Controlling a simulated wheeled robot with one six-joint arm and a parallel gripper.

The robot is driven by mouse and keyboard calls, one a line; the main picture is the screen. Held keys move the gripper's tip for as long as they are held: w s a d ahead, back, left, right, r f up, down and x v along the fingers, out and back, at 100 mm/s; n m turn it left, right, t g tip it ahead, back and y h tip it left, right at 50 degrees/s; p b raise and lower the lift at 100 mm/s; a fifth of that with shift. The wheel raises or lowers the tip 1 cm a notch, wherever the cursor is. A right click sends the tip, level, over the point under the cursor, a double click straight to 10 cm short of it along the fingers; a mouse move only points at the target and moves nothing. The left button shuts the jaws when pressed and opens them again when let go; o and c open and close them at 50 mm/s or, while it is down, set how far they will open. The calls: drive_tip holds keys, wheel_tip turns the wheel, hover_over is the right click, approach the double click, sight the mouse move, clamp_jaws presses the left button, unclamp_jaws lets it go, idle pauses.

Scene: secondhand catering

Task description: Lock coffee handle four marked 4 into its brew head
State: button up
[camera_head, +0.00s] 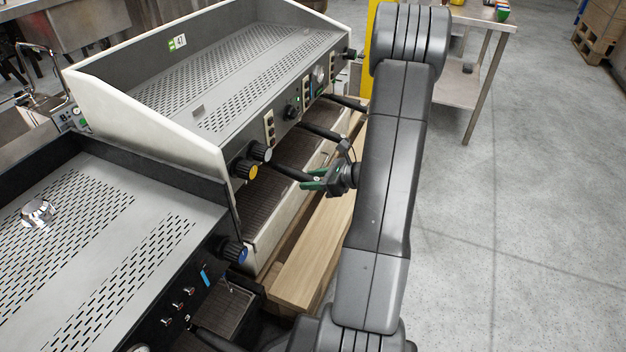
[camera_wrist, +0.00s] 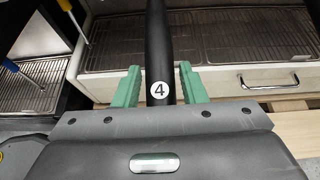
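The black coffee handle (camera_wrist: 160,45) with a white round label marked 4 runs straight ahead in the wrist view. In the head view it is the nearest handle (camera_head: 290,172), sticking out from the front of the cream-sided coffee machine (camera_head: 150,130). My gripper (camera_wrist: 160,82) has its green fingers on either side of the handle, with a narrow gap showing on each side, so it looks open around it. It also shows in the head view (camera_head: 314,181) at the handle's outer end. The handle's far end and the brew head are hidden beneath the machine's front.
Two more black handles (camera_head: 320,132) project farther along the machine. A drip grate (camera_wrist: 115,45) and a front drawer handle (camera_wrist: 270,83) lie below. A wooden counter edge (camera_head: 310,255) runs in front.

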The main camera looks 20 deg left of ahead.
drive_tip(key=shift+o, duration=1.3)
drive_tip(key=p+v, duration=0.3)
drive_tip(key=v, duration=1.1)
drive_tip(key=shift+p, duration=0.35)
drive_tip(key=shift+a, duration=0.1)
drive_tip(key=b+x, duration=0.4)
drive_tip(key=x, duration=1)
drive_tip(key=shift+f, duration=0.2)
drive_tip(key=shift+s+r, duration=0.15)
drive_tip(key=shift+s, duration=0.25)
